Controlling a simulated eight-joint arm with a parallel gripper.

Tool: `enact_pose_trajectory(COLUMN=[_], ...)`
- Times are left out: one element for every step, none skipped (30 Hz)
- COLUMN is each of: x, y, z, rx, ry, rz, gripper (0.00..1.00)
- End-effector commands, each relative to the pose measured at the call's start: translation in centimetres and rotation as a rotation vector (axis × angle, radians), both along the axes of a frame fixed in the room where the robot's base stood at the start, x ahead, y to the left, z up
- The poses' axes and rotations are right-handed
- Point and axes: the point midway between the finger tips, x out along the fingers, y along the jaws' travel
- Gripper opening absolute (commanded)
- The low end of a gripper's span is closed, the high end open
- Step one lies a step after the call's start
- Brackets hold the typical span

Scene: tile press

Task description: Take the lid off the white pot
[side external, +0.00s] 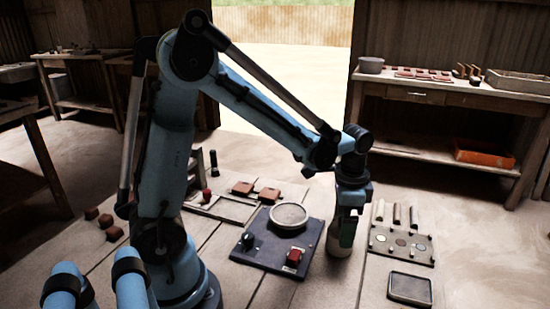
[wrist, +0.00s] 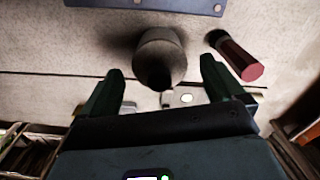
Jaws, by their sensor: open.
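The white pot (side external: 338,246) stands on the work table, right of the blue press board, with its upper part hidden behind my gripper in the side view. In the wrist view a rounded, shaded grey-white body (wrist: 160,50) that looks like the pot lies ahead, between the lines of my fingers. A small dark shape (wrist: 167,98) shows at its near end; I cannot tell whether it is the lid's knob. My gripper (side external: 346,228) points down over the pot. In the wrist view its two dark fingers (wrist: 162,82) are spread apart, with nothing visibly clamped.
A red-handled tool (wrist: 238,60) lies close to the right finger. A plate with round discs (side external: 402,244) and a dark-framed tray (side external: 410,288) lie to the right.

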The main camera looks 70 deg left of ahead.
Motion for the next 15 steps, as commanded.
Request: enact_pose_trajectory(x=[0.0,-0.01,-0.01,-0.01,-0.01,-0.01,-0.01,-0.01,-0.01,-0.01,-0.01,-0.01,-0.01,-0.01,-0.01], y=[0.0,0.01,0.01,0.01,0.01,0.01,0.01,0.01,0.01,0.01,0.01,0.0,0.01,0.0,0.01], z=[0.01,0.02,0.02,0.02,0.02,0.03,0.03,0.03,0.03,0.03,0.04,0.04,0.04,0.04,0.04], rx=[0.0,0.0,0.0,0.0,0.0,0.0,0.0,0.0,0.0,0.0,0.0,0.0,0.0,0.0,0.0], ry=[0.0,0.0,0.0,0.0,0.0,0.0,0.0,0.0,0.0,0.0,0.0,0.0,0.0,0.0,0.0], rz=[0.0,0.0,0.0,0.0,0.0,0.0,0.0,0.0,0.0,0.0,0.0,0.0,0.0,0.0,0.0], gripper=[0.96,0.91,0.85,0.8,0.76,0.69,0.65,0.6,0.54,0.5,0.45,0.39,0.36,0.36,0.36])
